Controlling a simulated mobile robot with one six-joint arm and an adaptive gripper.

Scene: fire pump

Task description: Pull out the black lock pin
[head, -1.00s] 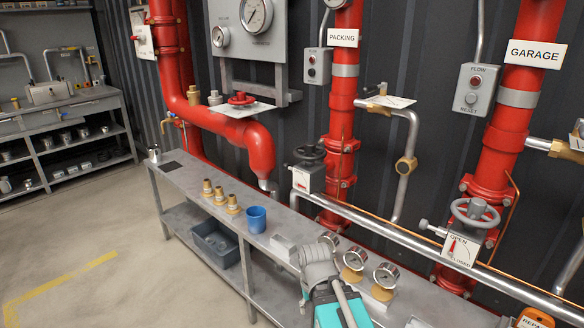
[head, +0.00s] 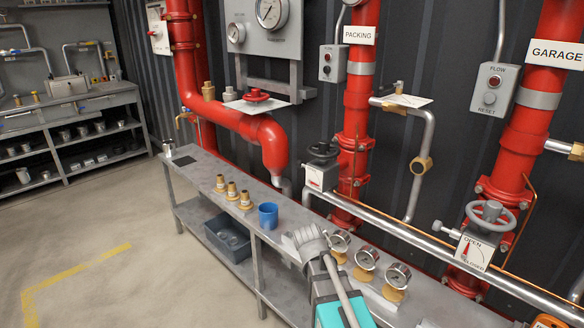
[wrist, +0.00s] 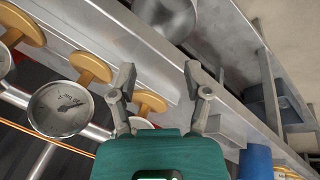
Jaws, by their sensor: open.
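No black lock pin can be made out for certain. The garage valve (head: 482,232), with a grey handwheel and an open/closed card, has a small greyish knob (head: 438,226) sticking out on its left; its exact colour is hard to tell. The packing valve (head: 322,150) has a dark handwheel above a white card. My gripper (wrist: 158,78) is open and empty in the wrist view, above the metal bench, apart from both valves. In the head view my arm hides part of the bench, and the fingertips cannot be made out.
The metal bench (head: 207,175) carries brass fittings (head: 231,190), a blue cup (head: 268,216) and several gauges (head: 366,258). A dark bin (head: 228,235) sits on its lower shelf. A silver horizontal pipe (head: 395,232) runs in front of the red pipes. The floor at left is clear.

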